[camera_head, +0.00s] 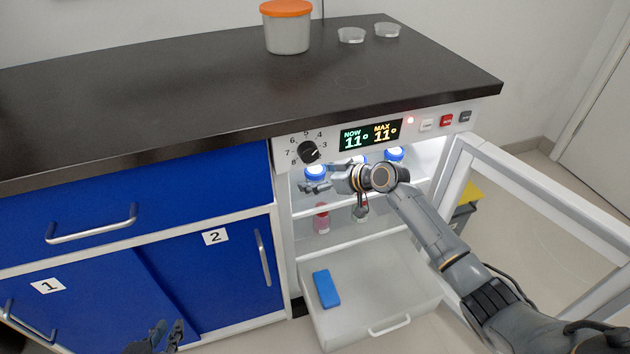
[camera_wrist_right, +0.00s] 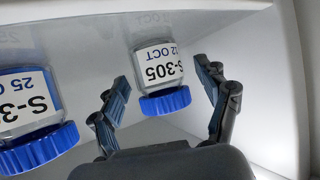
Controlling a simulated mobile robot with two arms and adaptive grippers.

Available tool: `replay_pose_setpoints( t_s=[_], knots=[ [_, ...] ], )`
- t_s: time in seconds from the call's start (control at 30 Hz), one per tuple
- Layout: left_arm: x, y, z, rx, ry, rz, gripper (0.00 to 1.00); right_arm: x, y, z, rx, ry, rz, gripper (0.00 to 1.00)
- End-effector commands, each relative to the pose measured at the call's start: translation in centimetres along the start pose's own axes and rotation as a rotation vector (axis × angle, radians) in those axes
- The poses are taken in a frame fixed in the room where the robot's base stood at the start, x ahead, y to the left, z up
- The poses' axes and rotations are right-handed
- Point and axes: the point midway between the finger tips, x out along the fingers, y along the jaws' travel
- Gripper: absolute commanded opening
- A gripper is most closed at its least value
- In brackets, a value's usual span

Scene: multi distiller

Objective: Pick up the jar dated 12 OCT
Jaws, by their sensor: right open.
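The jar dated 12 OCT (camera_wrist_right: 159,75), labelled S-305 with a blue lid, appears upside down in the right wrist view, standing on the fridge's upper shelf. My right gripper (camera_wrist_right: 163,100) is open, with one finger on each side of the jar in that view; I cannot tell whether they touch it. In the head view my right gripper (camera_head: 318,187) reaches into the fridge, just in front of the leftmost blue-lidded jar (camera_head: 315,172). My left gripper (camera_head: 167,332) is low at the bottom left, open and empty.
Another blue-lidded jar (camera_wrist_right: 30,115), dated 25 OC with the rest cut off, stands beside it. A red bottle (camera_head: 321,218) is on the lower shelf. The open glass door (camera_head: 540,215) stands right; a pulled-out drawer (camera_head: 375,290) holds a blue block (camera_head: 326,289).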

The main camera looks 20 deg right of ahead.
Motion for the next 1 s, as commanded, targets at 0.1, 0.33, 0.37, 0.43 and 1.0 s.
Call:
replay_pose_setpoints(
  t_s=[0.1,0.33,0.37,0.43,1.0],
  knots=[
    [0.15,0.12,-0.7,0.0,0.036,0.003,0.17,0.54,-0.02,-0.06,0.0,0.001,0.0,0.76],
    [0.12,0.12,-0.84,0.0,0.041,0.003,0.17,0.54,-0.02,-0.07,-0.001,0.0,0.0,0.76],
    [0.12,0.12,-0.84,0.0,0.041,0.003,0.17,0.54,-0.01,-0.06,-0.001,0.0,0.0,0.7],
    [0.12,0.12,-0.83,0.0,0.04,0.003,0.17,0.54,-0.02,-0.06,-0.001,0.001,0.0,0.55],
    [0.12,0.1,-0.81,0.0,0.039,0.002,0.17,0.48,0.01,-0.13,-0.001,0.001,0.001,0.14]
  ],
)
